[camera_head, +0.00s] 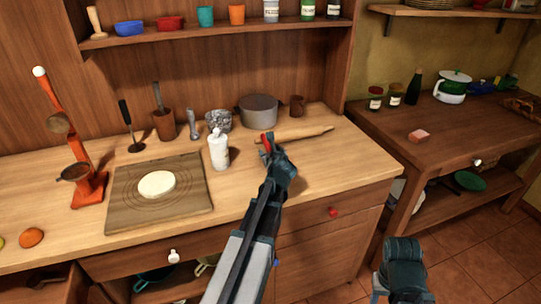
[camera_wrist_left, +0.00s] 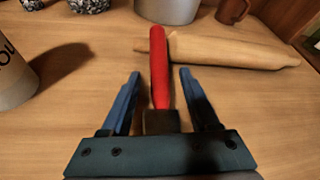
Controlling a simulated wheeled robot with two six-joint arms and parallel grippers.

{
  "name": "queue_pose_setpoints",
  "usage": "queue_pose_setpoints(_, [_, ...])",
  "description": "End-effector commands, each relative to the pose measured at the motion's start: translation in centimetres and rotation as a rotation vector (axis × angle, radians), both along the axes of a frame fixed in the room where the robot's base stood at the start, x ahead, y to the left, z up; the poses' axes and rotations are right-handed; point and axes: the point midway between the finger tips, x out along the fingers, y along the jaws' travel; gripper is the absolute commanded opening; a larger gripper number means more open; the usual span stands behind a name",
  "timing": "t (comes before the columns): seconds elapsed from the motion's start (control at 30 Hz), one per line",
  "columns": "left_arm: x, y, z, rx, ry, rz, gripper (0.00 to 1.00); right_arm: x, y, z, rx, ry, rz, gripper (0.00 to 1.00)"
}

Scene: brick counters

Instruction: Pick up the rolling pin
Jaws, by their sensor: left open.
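The wooden rolling pin (camera_head: 306,133) lies on the light wooden counter, to the right of and beyond my left gripper (camera_head: 268,147). In the left wrist view the rolling pin (camera_wrist_left: 230,51) lies across the upper right, its left end behind a red rod-shaped thing (camera_wrist_left: 158,75). My left gripper (camera_wrist_left: 160,73) is open, its two blue fingers apart and short of the pin. The red thing stands between the fingers in the picture; I cannot tell whether they touch it. My right gripper (camera_head: 385,275) is low at the right, away from the counter, its fingers unclear.
A white bottle (camera_head: 218,150) stands left of my left gripper. A grey pot (camera_head: 259,110) and a brown cup (camera_head: 297,105) stand behind the pin. A board (camera_head: 126,207) with dough lies at the left. The counter's front right is clear.

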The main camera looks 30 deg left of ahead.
Motion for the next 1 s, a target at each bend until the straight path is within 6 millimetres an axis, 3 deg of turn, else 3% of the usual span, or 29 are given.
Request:
queue_pose_setpoints(0.07, [0.0,0.0,0.0,0.0,0.0,0.0,0.58,0.0,0.0,0.0,0.0,0.0,0.0,0.5])
queue_pose_setpoints(0.4, [0.0,0.0,0.0,0.0,0.0,0.0,0.0,0.0,0.0,0.0,0.0,0.0,0.0,0.5])
queue_pose_setpoints(0.77, [0.0,0.0,0.1,0.0,0.0,0.0,0.0,0.0,0.0,0.1,0.0,0.0,0.0,0.5])
queue_pose_setpoints(1.0, [0.0,0.0,1.3,0.0,0.0,0.0,0.0,0.0,0.0,1.3,0.0,0.0,0.0,0.5])
